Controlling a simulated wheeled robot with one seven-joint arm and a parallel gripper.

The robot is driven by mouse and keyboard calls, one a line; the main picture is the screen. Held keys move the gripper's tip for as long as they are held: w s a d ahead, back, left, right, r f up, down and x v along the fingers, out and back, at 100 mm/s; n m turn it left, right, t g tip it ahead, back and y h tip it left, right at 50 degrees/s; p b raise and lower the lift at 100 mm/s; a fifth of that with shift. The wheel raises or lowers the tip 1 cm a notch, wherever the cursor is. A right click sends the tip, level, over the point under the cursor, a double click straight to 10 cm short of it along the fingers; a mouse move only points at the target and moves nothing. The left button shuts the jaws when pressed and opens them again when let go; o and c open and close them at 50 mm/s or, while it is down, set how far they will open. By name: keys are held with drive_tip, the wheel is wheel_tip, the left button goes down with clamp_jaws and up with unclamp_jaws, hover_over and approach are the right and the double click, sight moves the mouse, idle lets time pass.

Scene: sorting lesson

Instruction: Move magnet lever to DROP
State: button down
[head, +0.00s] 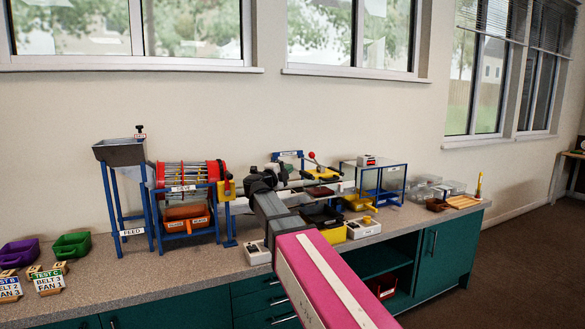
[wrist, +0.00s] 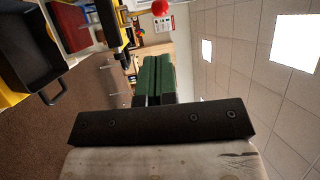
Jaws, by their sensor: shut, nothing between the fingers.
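A lever with a red ball knob (head: 312,155) stands at the back of the middle apparatus, on a grey rod behind a yellow part. I cannot read a DROP mark on it. In the wrist view a red ball (wrist: 160,7) shows at the top edge, beyond my fingertips and apart from them. My gripper (wrist: 153,64) has green fingers shut together and empty. In the head view my dark wrist covers part of the apparatus left of the knob, and the fingertips cannot be made out clearly.
A red drum sorter (head: 190,174) with a hopper (head: 118,151) stands left. A blue frame stand (head: 380,180) is to the right of the lever. A black tray (wrist: 30,50) with a handle is close at the left in the wrist view. Small control boxes (head: 364,228) sit along the counter's front.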

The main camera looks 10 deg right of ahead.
sight(310, 156)
drive_tip(key=x, duration=1.2)
drive_tip(key=shift+w+r, duration=0.1)
drive_tip(key=shift+d+r, duration=0.1)
drive_tip(key=shift+r, duration=0.05)
